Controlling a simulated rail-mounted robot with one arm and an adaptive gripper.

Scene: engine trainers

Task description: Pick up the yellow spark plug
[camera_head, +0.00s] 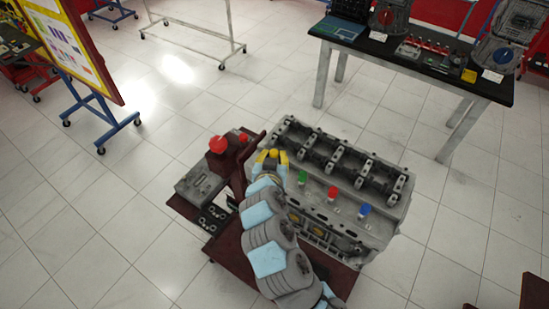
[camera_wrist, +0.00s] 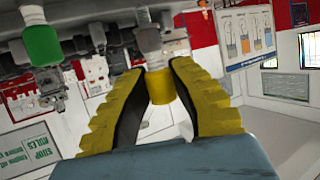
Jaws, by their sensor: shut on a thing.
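The yellow spark plug (camera_wrist: 161,87) sits between the two yellow fingers of my gripper (camera_wrist: 165,95) in the wrist view, with its pale metal body (camera_wrist: 148,40) extending toward the top of the picture. My gripper is shut on its yellow end. In the head view my gripper (camera_head: 271,156) is at the left end of the engine block (camera_head: 318,188), and the plug cannot be told apart from the yellow fingers there. Whether the plug's far end is in the engine or clear of it cannot be told.
Green (camera_head: 303,177), red (camera_head: 333,191) and blue (camera_head: 364,210) spark plugs stand in a row along the engine. The green one also shows in the wrist view (camera_wrist: 42,45). A red-knobbed unit (camera_head: 217,145) stands left of my gripper. A black-topped table (camera_head: 420,62) stands behind.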

